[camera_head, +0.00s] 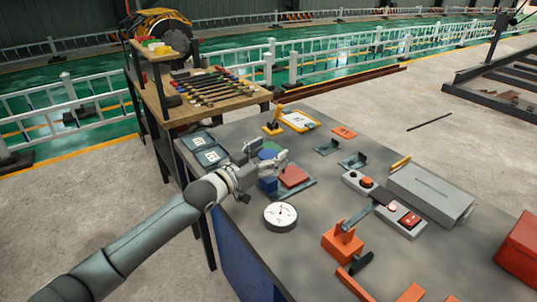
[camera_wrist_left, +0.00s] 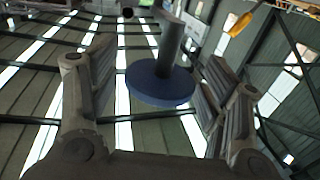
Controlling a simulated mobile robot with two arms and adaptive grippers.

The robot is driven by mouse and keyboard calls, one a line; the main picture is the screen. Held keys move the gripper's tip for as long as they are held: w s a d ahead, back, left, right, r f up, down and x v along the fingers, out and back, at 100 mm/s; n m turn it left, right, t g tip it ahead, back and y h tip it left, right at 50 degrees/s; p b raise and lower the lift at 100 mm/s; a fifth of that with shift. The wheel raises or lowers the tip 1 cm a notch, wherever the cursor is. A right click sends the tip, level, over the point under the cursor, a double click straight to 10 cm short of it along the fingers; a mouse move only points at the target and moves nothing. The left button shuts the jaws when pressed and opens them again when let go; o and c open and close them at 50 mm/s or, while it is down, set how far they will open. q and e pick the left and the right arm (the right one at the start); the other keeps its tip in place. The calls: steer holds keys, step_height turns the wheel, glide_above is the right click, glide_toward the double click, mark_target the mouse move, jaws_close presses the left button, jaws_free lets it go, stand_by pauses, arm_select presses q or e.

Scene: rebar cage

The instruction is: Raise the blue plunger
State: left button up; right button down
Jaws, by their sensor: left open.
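The blue plunger shows in the head view as a round blue disc (camera_head: 267,154) on the near left part of the grey table. In the left wrist view the blue disc (camera_wrist_left: 160,86) carries a grey shaft. My left gripper (camera_head: 270,158) is at the disc, with its fingers on either side of it. In the left wrist view my left gripper (camera_wrist_left: 158,72) is open, with visible gaps between the fingers and the disc. The plunger's base is partly hidden by the gripper. My right gripper is not in view.
A red block (camera_head: 293,176) stands just right of the gripper, and a round white dial (camera_head: 281,215) lies nearer. Dark square panels (camera_head: 211,156) lie left. Button boxes (camera_head: 366,185) and a grey case (camera_head: 431,194) stand right.

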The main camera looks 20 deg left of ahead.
arm_select(q)
steer(key=shift+f, duration=0.1)
steer(key=shift+s+a, duration=0.15)
steer(key=shift+s, duration=0.1)
steer(key=v, duration=1.1)
steer(key=shift+s, duration=0.15)
steer(key=shift+a, duration=0.1)
